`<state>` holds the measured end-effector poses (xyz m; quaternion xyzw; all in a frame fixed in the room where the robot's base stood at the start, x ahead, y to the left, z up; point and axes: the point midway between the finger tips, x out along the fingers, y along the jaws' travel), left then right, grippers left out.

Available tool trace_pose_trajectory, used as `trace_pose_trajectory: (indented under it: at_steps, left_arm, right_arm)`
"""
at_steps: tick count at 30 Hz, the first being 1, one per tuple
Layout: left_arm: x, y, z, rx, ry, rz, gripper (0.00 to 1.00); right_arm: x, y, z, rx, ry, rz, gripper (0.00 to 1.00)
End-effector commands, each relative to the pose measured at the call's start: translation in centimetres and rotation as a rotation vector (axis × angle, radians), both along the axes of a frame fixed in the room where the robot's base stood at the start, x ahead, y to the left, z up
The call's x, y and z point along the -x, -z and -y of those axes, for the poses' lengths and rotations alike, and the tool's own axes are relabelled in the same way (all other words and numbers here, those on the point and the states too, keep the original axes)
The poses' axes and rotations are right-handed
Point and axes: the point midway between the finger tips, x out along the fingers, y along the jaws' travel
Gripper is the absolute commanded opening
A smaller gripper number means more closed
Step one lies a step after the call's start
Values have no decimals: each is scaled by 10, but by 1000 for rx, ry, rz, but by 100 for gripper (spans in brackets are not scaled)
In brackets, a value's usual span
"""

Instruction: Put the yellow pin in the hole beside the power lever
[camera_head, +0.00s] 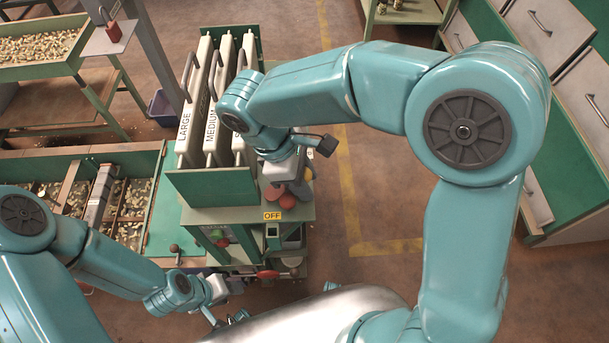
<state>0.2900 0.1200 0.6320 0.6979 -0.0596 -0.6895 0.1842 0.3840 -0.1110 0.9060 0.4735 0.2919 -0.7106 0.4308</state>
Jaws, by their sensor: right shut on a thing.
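My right gripper (292,190) points down at the near right corner of the green machine (220,215), above its ledge and beside the red knob (287,201). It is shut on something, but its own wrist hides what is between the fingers. I cannot make out the yellow pin. A yellow OFF label (272,216) is on the machine's front edge, with a small dark-fronted box (272,236) below it. I cannot make out the power lever or the hole there. My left gripper (222,315) is low, in front of the machine, its fingers too small to read.
Upright panels marked LARGE (187,115) and MEDIUM (212,110) stand in the machine. A bin of nuts (150,150) lies to the left, with a black-knobbed lever (174,248) near it. Drawers (545,30) stand far right. The floor between is clear.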

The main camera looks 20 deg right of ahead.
Motion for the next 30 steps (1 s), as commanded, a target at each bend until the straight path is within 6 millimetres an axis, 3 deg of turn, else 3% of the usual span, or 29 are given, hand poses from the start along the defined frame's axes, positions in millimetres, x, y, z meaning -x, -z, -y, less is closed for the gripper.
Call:
trace_pose_trajectory:
  at_steps: [5, 6, 8, 30]
  left_arm:
    - [0, 5, 0, 0, 0, 0, 43]
    - [0, 3, 0, 0, 0, 0, 43]
    - [0, 3, 0, 0, 0, 0, 43]
    - [0, 4, 0, 0, 0, 0, 43]
  right_arm:
    - [0, 7, 0, 0, 0, -1, 4]
    - [0, 5, 0, 0, 0, -1, 49]
    - [1, 5, 0, -1, 1, -2, 65]
    - [2, 7, -2, -3, -2, -7, 65]
